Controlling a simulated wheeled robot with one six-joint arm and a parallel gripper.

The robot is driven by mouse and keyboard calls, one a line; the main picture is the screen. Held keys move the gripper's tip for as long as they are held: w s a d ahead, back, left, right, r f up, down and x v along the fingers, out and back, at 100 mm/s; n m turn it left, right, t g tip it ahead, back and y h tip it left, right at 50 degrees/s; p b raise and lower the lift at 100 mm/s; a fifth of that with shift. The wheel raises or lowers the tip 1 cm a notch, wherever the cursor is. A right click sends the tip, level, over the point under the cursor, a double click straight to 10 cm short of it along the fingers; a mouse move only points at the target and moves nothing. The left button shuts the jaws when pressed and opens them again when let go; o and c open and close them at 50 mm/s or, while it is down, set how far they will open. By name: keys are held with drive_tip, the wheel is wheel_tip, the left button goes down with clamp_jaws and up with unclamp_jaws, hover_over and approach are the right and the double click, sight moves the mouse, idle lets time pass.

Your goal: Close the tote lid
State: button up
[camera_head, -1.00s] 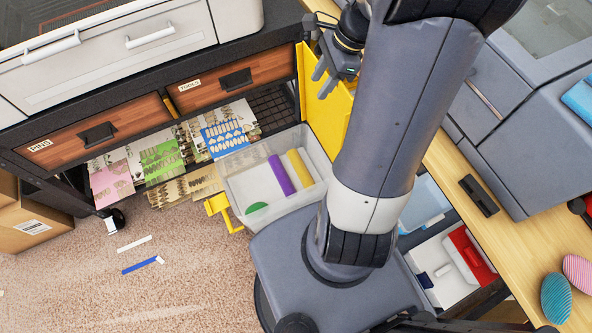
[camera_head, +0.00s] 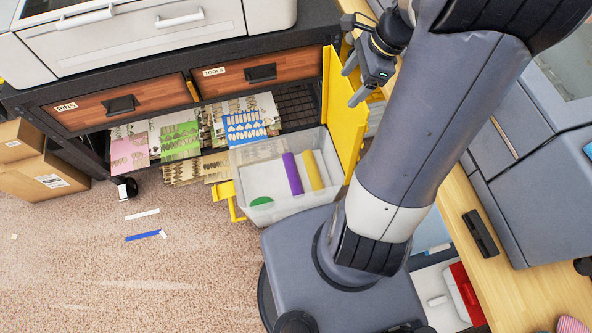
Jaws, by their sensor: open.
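A translucent tote (camera_head: 322,198) stands at the edge of the lower shelf, beside my base. Inside it lie a purple roll (camera_head: 292,173), a yellow roll (camera_head: 311,170) and a green piece (camera_head: 261,201). One yellow lid flap (camera_head: 341,105) stands upright at the tote's far right side. Another yellow part (camera_head: 224,191) hangs outward at the tote's left side. The tote's top is open. My gripper (camera_head: 352,86) is open and empty, in front of or beside the upright flap's upper part; I cannot tell whether they touch.
Wooden drawers (camera_head: 131,103) and a black tabletop edge lie above the shelf. Sheets of cut shapes (camera_head: 180,140) lie left of the tote. A light wood bench (camera_head: 503,265) is at right. Cardboard boxes (camera_head: 38,170) stand at left. The carpet is mostly clear, with a few strips.

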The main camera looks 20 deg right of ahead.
drive_tip(key=shift+d, duration=0.1)
drive_tip(key=shift+c, duration=1.4)
drive_tip(key=shift+n+h, duration=0.5)
drive_tip(key=d+b, duration=0.1)
drive_tip(key=w+d+f+b, duration=0.1)
drive_tip(key=d+b, duration=0.1)
drive_tip(key=w+d+b, duration=0.1)
drive_tip(key=b, duration=0.1)
drive_tip(key=shift+w+d+f, duration=0.15)
drive_tip(key=shift+d, duration=0.25)
drive_tip(key=c, duration=0.5)
drive_tip(key=shift+n+g+h, duration=0.3)
drive_tip(key=shift+n+h, duration=0.1)
drive_tip(key=shift+h, duration=0.2)
drive_tip(key=d+b, duration=0.2)
drive_tip(key=d, duration=0.1)
drive_tip(key=w+d+r+b, duration=0.1)
drive_tip(key=shift+d, duration=0.25)
drive_tip(key=c, duration=0.4)
drive_tip(key=shift+d, duration=0.25)
drive_tip(key=shift+c, duration=0.8)
drive_tip(key=shift+f, duration=0.15)
drive_tip(key=shift+c, duration=0.8)
drive_tip(key=f, duration=0.3)
drive_tip(key=a+f, duration=0.1)
drive_tip(key=f, duration=0.5)
drive_tip(key=shift+a, duration=0.35)
clamp_jaws()
drive_tip(key=shift+w, duration=0.1)
